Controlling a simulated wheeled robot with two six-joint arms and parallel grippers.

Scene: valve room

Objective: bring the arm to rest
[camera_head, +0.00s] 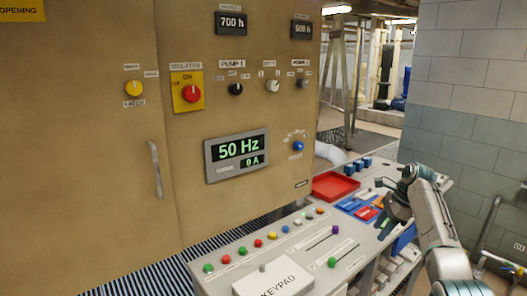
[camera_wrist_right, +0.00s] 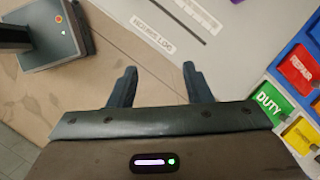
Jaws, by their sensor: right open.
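My right gripper (camera_head: 384,212) is at the right of the head view, over the right end of the grey control desk (camera_head: 230,284). Its arm comes in from the lower right. In the right wrist view the two dark fingers (camera_wrist_right: 158,84) stand well apart with nothing between them. The grey desk panel with a printed log label lies beyond the fingertips. The gripper appears to be clear of the desk, but the exact gap cannot be told. My left gripper is in neither view.
A blue tray with coloured tags (camera_wrist_right: 290,88) lies close to the right gripper. A red tray (camera_head: 335,185) stands behind it on the desk. A tan cabinet (camera_head: 85,160) rises behind; a block wall (camera_head: 470,100) stands right.

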